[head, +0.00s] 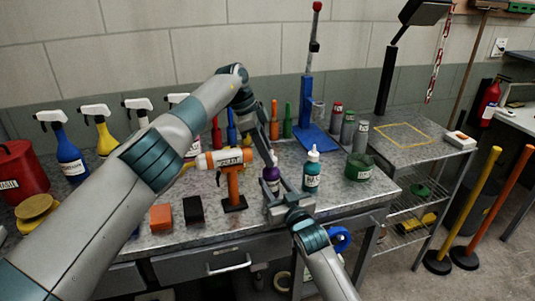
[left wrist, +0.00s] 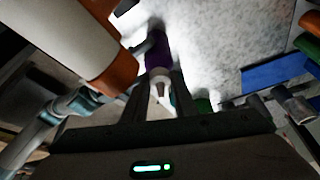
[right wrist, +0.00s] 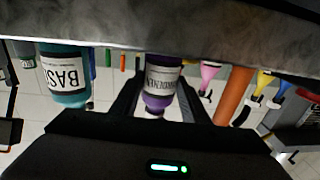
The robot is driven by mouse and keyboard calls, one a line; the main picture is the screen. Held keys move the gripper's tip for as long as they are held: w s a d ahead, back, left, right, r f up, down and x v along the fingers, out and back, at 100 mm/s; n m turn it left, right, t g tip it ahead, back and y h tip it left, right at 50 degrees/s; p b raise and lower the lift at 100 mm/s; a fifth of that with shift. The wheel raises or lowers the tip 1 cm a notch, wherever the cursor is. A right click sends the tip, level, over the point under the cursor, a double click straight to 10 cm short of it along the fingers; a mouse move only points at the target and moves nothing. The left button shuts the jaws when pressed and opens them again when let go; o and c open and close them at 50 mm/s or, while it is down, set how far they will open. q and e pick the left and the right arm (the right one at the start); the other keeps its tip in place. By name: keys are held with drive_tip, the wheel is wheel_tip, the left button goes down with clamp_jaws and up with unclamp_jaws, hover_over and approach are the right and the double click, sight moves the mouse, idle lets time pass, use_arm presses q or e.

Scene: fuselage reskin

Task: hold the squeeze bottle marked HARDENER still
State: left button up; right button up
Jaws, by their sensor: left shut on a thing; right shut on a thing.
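The purple squeeze bottle marked HARDENER (right wrist: 162,78) stands upright near the front of the metal bench, left of the teal BASE bottle. It shows in the head view (head: 271,178) and the left wrist view (left wrist: 157,52). My right gripper (head: 280,205) comes from the front and is shut around its body; its fingers flank the bottle in the right wrist view. My left gripper (head: 268,155) reaches down from above, shut on the bottle's white top (left wrist: 160,88). The fingers hide part of the bottle in the head view.
The teal BASE bottle (head: 312,172) stands close on the right, with a green cup (head: 358,167) beyond. An orange-and-white tool (head: 228,162) stands close on the left. Orange (head: 160,217) and black (head: 193,210) blocks lie along the front edge. A blue stand (head: 316,138) is behind.

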use_arm(q)
drive_tip(key=o, duration=1.1)
drive_tip(key=shift+r, duration=0.15)
drive_tip(key=v, duration=1.1)
drive_tip(key=shift+a+r, duration=0.25)
drive_tip(key=shift+r, duration=0.1)
